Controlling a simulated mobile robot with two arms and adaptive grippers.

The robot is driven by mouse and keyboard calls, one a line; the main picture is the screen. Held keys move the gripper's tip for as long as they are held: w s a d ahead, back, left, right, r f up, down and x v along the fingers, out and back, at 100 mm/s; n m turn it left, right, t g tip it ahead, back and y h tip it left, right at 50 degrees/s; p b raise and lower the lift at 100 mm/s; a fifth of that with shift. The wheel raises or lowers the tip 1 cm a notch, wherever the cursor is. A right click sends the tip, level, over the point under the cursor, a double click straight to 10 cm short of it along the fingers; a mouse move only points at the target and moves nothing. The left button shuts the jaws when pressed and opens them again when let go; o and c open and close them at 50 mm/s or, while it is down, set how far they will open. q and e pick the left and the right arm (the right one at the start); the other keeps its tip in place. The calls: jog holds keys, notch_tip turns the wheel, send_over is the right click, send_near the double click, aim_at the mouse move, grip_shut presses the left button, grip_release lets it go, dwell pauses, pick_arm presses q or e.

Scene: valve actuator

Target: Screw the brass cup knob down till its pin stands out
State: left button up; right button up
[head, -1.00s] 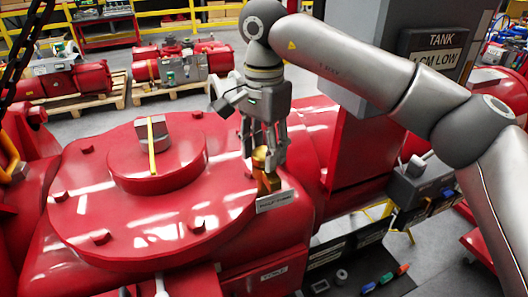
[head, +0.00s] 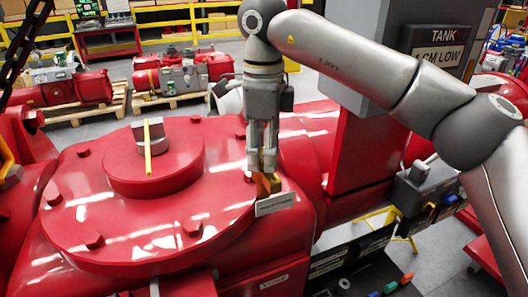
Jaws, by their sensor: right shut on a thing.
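The brass cup knob (head: 268,182) stands at the right edge of the big red actuator housing (head: 150,215), just behind a small white label plate (head: 275,204). My right gripper (head: 262,165) points straight down over it and is shut on the knob. The fingers hide most of the knob; only a little brass shows between and below them. I cannot see a pin. My left gripper is not in view.
A grey square stub with a yellow pointer (head: 148,148) sits on the round red cover to the left. A grey TANK sign box (head: 436,45) stands at the right. Small coloured parts (head: 390,286) lie on a dark surface at lower right.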

jog(key=m+b, duration=0.1)
jog(key=m, duration=0.3)
jog(key=shift+r+m, duration=0.1)
jog(key=shift+m, duration=0.2)
jog(key=m+b, duration=0.1)
jog(key=m, duration=0.4)
jog(key=m+b, duration=0.1)
jog(key=m, duration=0.4)
jog(key=shift+b, duration=0.35)
jog(key=shift+r+m+b, duration=0.1)
jog(key=shift+m+b, duration=0.5)
jog(key=shift+m, duration=1.7)
jog(key=o, duration=0.8)
jog(key=shift+w, duration=0.1)
jog(key=shift+o, duration=1.1)
